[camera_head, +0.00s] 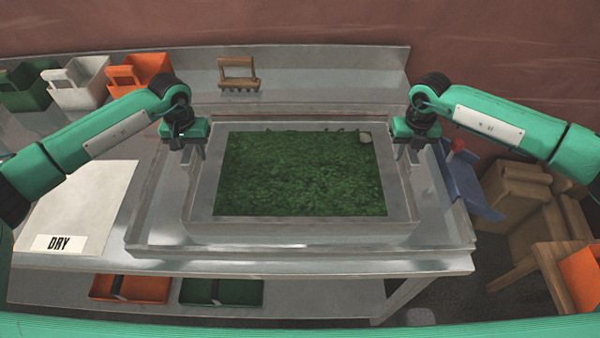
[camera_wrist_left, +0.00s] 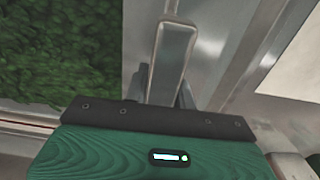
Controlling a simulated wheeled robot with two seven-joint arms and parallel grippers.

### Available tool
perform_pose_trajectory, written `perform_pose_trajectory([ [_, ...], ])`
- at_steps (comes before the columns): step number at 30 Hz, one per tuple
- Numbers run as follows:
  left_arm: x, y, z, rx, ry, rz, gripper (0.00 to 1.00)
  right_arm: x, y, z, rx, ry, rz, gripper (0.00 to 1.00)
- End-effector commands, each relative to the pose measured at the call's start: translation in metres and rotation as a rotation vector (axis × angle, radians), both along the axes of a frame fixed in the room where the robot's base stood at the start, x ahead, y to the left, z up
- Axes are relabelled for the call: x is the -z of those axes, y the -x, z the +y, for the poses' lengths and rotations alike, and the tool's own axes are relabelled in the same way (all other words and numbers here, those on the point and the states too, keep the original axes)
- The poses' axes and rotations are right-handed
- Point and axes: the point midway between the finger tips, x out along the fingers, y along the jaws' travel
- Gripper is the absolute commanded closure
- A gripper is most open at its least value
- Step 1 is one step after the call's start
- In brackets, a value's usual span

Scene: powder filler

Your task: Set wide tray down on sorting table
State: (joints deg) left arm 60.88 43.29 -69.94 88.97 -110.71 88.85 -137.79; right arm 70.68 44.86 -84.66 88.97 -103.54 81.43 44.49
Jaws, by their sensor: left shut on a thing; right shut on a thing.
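The wide tray (camera_head: 300,228) is a grey metal tray filled with green leafy matter (camera_head: 300,180), with one pale round piece near its far right corner. It is level over the metal sorting table (camera_head: 60,258), inside a larger shallow raised-edge area (camera_head: 160,240); I cannot tell whether its base touches. My left gripper (camera_head: 192,150) is shut on the tray's left side, and the left wrist view shows a metal handle (camera_wrist_left: 176,45) between its fingers, which are partly hidden. My right gripper (camera_head: 408,150) is shut on the tray's right side.
Green (camera_head: 25,88), white (camera_head: 80,83) and orange (camera_head: 140,75) bins stand at the back left. A wooden rake-like tool (camera_head: 238,75) lies behind the tray. A "DRY" mat (camera_head: 80,205) is at left. A blue scoop-like item (camera_head: 465,185) and wooden furniture (camera_head: 520,205) are at right.

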Motion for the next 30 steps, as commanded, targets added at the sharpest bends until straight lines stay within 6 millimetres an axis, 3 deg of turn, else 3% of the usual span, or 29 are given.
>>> perform_pose_trajectory([
  [5, 0.005, -0.002, 0.004, -0.007, -0.005, -0.004, 1.00, 0.005, -0.002, -0.004, 0.007, 0.005, -0.004, 1.00],
  [6, 0.008, 0.000, 0.005, -0.007, -0.007, 0.001, 0.73, 0.008, 0.000, -0.005, 0.007, 0.007, 0.001, 0.73],
  [9, 0.007, 0.000, 0.004, -0.006, -0.006, 0.000, 0.53, 0.007, 0.000, -0.004, 0.006, 0.006, 0.001, 0.53],
  [20, 0.002, 0.000, 0.001, -0.002, -0.002, -0.001, 0.53, 0.007, 0.000, -0.001, 0.002, 0.002, 0.000, 0.53],
  [23, -0.011, -0.001, 0.001, -0.001, -0.001, -0.004, 0.53, 0.007, 0.000, -0.001, 0.001, 0.001, 0.000, 0.53],
  [30, -0.061, -0.001, 0.002, -0.003, -0.002, -0.005, 0.53, 0.007, 0.000, 0.000, 0.001, 0.001, 0.000, 0.53],
])
